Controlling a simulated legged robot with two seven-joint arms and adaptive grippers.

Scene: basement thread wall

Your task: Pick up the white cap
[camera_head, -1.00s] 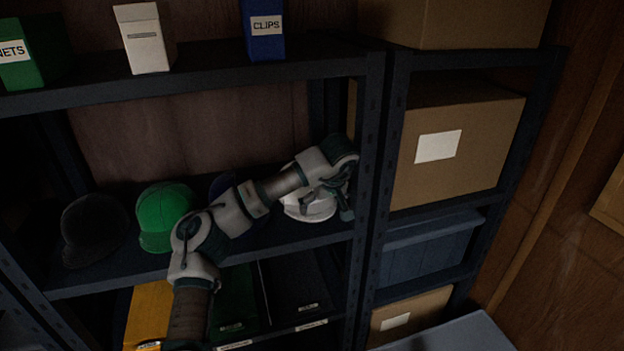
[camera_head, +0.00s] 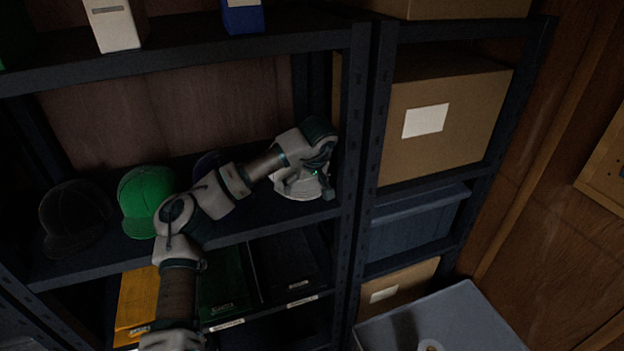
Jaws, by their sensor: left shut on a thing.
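The white cap (camera_head: 291,190) is on the middle shelf of the dark rack, at its right end beside the upright. My left gripper (camera_head: 310,185) reaches in over it from the left and is shut on it. The gripper and wrist hide the upper part of the cap. I cannot tell whether the cap is clear of the shelf. My right gripper is not in view.
A green cap (camera_head: 143,200), a black cap (camera_head: 75,215) and a mostly hidden blue cap (camera_head: 206,165) share the shelf (camera_head: 100,262). A rack upright (camera_head: 361,140) stands close to the right of my gripper. A grey surface (camera_head: 450,315) lies at lower right.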

